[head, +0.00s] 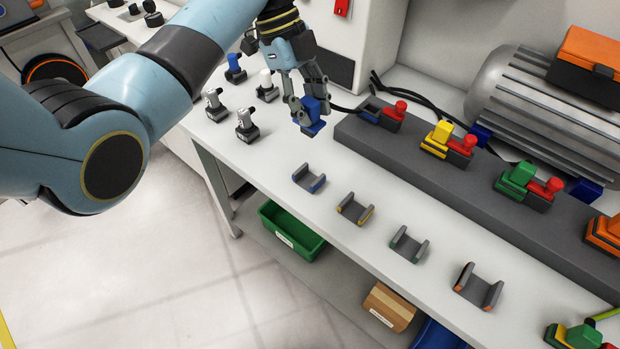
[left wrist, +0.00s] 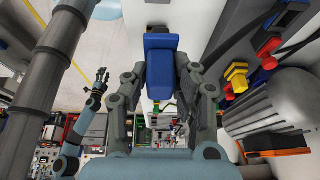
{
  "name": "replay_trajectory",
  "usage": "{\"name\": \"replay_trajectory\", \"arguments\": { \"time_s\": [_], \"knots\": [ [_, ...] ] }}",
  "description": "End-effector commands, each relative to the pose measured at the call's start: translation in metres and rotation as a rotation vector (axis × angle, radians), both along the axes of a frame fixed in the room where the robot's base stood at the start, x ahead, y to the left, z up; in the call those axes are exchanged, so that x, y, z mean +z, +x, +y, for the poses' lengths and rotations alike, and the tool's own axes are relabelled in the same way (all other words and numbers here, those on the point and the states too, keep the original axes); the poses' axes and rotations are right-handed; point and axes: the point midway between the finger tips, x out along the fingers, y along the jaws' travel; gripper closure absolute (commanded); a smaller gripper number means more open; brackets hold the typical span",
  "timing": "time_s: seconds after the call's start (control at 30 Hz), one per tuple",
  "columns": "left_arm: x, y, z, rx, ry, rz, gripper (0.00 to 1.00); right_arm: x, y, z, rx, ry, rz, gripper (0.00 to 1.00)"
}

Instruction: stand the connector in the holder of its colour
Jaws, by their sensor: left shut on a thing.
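My left gripper (head: 306,106) is shut on a blue connector (head: 314,120). The gripper points down and holds the connector above the table, near the left end of the grey block. The connector also shows between the fingers in the left wrist view (left wrist: 160,58). The holder with blue edges (head: 309,180) is empty on the table, below the connector in the picture. Empty holders with yellow (head: 355,209), green (head: 408,245) and orange-red (head: 478,289) edges stand in a row toward the lower right. My right gripper (left wrist: 102,76) is small in the left wrist view; its jaws are unclear.
The grey block (head: 470,190) carries yellow, green, orange and red connectors, with a motor (head: 550,100) behind. Several small plugs stand left of the gripper, including a blue one (head: 235,66). A green bin (head: 291,232) is on the shelf below.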

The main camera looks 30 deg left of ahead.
Motion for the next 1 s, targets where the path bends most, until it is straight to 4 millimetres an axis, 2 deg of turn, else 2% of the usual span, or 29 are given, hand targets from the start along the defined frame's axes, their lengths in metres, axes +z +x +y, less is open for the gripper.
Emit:
{"name": "replay_trajectory", "arguments": {
  "time_s": [0.37,1.0],
  "knots": [
    [-0.003,0.0,0.0,-0.003,0.0,0.0,1.0,-0.001,-0.001,-0.005,0.002,-0.006,0.002,0.6],
    [-0.045,-0.001,0.0,-0.002,0.0,0.0,1.0,-0.027,-0.002,-0.005,0.002,-0.006,0.004,0.6]
  ]
}}
